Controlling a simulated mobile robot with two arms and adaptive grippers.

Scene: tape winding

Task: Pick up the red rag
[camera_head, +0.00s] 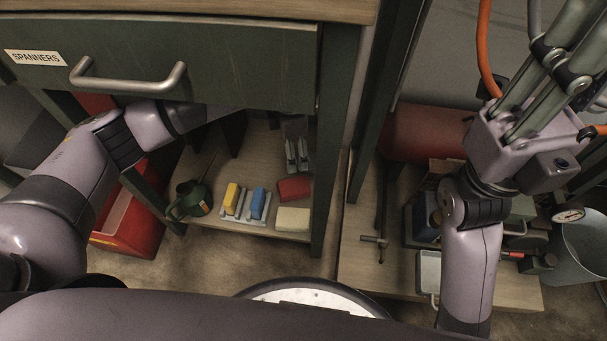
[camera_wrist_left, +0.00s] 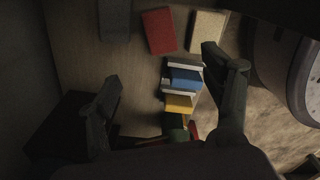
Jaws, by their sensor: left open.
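The red rag (camera_head: 294,188) lies folded on the low wooden shelf under the drawer. It also shows in the left wrist view (camera_wrist_left: 159,31), beyond my fingers and up of centre. My left arm reaches in from the left beneath the drawer. My left gripper (camera_head: 213,150) is open and empty, with its dark fingers left of the rag and apart from it; the drawer hides part of the hand. Both fingers stand wide apart in the left wrist view (camera_wrist_left: 157,80). My right gripper (camera_head: 550,70) is at the upper right, partly cut off by the frame.
A cream folded cloth (camera_head: 293,219) lies just in front of the rag. Yellow (camera_head: 232,197) and blue (camera_head: 258,203) blocks on grey holders and a green oil can (camera_head: 190,199) stand to the left. A grey object (camera_head: 296,148) stands behind. The drawer (camera_head: 200,65) overhangs the shelf.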

